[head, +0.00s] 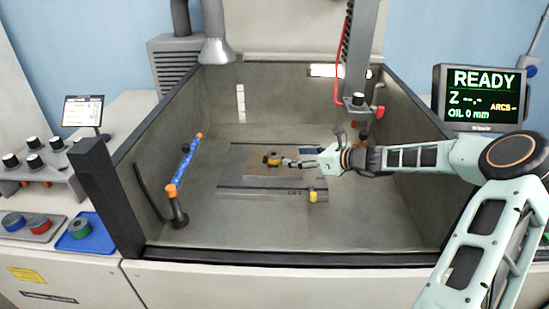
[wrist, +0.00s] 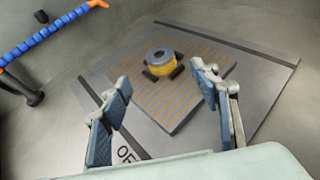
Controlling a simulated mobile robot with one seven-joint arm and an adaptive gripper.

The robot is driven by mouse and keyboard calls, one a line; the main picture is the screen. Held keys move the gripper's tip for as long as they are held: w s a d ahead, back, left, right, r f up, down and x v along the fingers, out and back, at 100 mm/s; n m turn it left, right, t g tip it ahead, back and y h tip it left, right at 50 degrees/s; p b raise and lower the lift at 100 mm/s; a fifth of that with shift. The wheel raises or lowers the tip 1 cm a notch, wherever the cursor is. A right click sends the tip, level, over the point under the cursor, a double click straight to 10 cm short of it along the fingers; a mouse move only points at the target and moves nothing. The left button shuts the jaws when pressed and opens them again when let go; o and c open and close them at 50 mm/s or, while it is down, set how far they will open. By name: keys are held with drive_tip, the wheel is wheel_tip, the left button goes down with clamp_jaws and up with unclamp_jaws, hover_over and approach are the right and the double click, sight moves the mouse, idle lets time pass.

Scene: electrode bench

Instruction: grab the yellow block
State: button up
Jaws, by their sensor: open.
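The yellow block (head: 273,160) sits on the striped plate in the middle of the tank. In the wrist view the yellow block (wrist: 162,70) looks round, with a grey ring-shaped top and dark pieces at its base. My gripper (head: 290,163) reaches in from the right, close to the block in the head view. In the wrist view my gripper (wrist: 160,76) is open and empty, its fingers spread to either side, with the block just beyond the tips and between them. Contact with the block does not show.
The block's flat plate (wrist: 192,95) has a dark-edged border. A small yellow knob (head: 312,196) stands at its front edge. A blue segmented hose with orange ends (head: 187,163) stands left. A grey column with a red cable (head: 357,60) hangs behind my arm. Tank walls surround the area.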

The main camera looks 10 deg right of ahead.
sight(275, 155)
drive_tip(key=x, duration=0.9)
drive_tip(key=shift+w+a+r+p, duration=0.1)
drive_tip(key=shift+w+p, duration=0.1)
drive_tip(key=shift+p, duration=0.15)
drive_tip(key=shift+c, duration=0.2)
drive_tip(key=shift+r, duration=0.1)
clamp_jaws()
